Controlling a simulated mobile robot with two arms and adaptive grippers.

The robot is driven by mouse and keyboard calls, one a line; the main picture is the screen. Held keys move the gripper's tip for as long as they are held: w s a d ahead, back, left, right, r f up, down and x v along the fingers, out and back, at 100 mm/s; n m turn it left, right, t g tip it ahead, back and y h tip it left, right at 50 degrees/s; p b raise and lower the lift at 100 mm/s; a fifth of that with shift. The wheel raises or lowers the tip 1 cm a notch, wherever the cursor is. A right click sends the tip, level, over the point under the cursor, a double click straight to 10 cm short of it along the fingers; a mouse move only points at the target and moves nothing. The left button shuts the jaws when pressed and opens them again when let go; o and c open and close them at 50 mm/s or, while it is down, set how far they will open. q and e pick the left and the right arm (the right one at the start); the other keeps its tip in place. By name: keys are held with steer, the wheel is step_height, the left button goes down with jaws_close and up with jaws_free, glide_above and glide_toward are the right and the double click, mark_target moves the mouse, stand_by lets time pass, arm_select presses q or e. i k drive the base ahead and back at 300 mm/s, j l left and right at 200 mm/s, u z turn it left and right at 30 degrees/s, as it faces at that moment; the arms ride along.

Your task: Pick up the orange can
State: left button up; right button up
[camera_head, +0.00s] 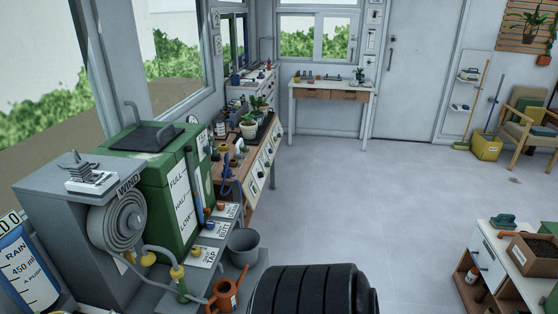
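The orange can (224,298) is a small watering can with a spout and handle. It stands at the bottom of the head view, left of centre, on a low grey surface below a grey bucket (243,244). Its lower edge is close to the frame's bottom border. Neither my left nor my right gripper is in view, so nothing shows whether they are open or shut.
A green tank (160,185) and a grey cabinet with a coiled hose (120,223) stand left of the can. A wooden bench (260,160) with potted plants lies beyond. A white shelf unit (490,253) stands at right. The middle floor is clear.

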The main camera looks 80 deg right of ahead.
mark_target(224, 295)
steer(key=z, duration=1.85)
steer(key=l+u, duration=0.45)
steer(key=l, duration=0.2)
